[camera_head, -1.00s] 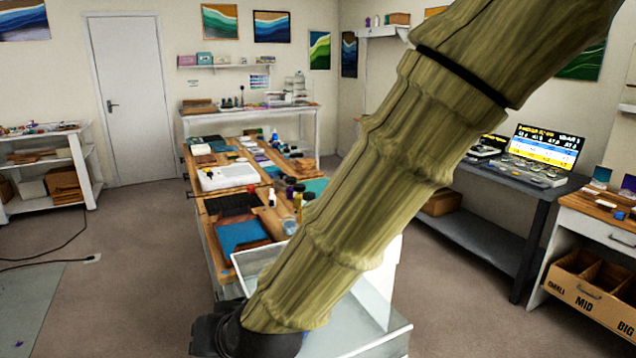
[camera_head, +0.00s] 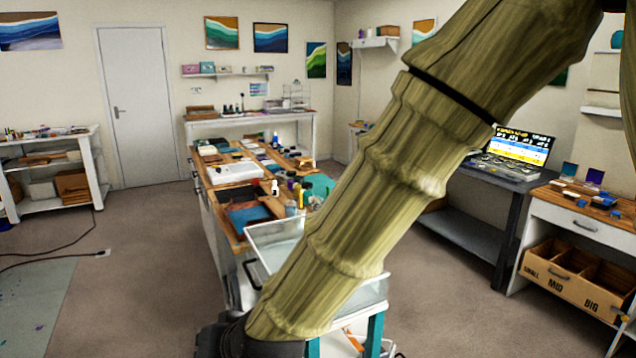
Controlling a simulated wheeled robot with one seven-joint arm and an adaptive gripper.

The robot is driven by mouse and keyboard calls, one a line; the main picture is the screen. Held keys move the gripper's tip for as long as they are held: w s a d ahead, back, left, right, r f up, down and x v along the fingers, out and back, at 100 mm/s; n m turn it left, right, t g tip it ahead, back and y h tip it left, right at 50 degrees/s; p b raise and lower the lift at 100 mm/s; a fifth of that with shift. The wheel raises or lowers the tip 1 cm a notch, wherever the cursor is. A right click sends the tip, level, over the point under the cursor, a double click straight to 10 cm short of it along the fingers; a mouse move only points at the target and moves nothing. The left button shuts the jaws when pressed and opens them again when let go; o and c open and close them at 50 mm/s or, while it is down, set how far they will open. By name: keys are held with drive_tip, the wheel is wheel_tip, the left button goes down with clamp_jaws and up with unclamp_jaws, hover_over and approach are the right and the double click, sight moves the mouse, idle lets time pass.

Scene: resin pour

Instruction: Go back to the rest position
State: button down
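My arm crosses the head view from the upper right down to the bottom centre, wrapped in a ridged olive-tan sleeve. A dark joint of mine shows at the bottom edge, at the lower end of the sleeve. My gripper's fingers are not visible in this view, so I cannot see what they hold. A clear-walled tray (camera_head: 262,240) on a stand with teal legs (camera_head: 375,332) is partly hidden behind my arm.
The long wooden worktable (camera_head: 215,205) holds bottles, boards and a white box (camera_head: 236,172).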

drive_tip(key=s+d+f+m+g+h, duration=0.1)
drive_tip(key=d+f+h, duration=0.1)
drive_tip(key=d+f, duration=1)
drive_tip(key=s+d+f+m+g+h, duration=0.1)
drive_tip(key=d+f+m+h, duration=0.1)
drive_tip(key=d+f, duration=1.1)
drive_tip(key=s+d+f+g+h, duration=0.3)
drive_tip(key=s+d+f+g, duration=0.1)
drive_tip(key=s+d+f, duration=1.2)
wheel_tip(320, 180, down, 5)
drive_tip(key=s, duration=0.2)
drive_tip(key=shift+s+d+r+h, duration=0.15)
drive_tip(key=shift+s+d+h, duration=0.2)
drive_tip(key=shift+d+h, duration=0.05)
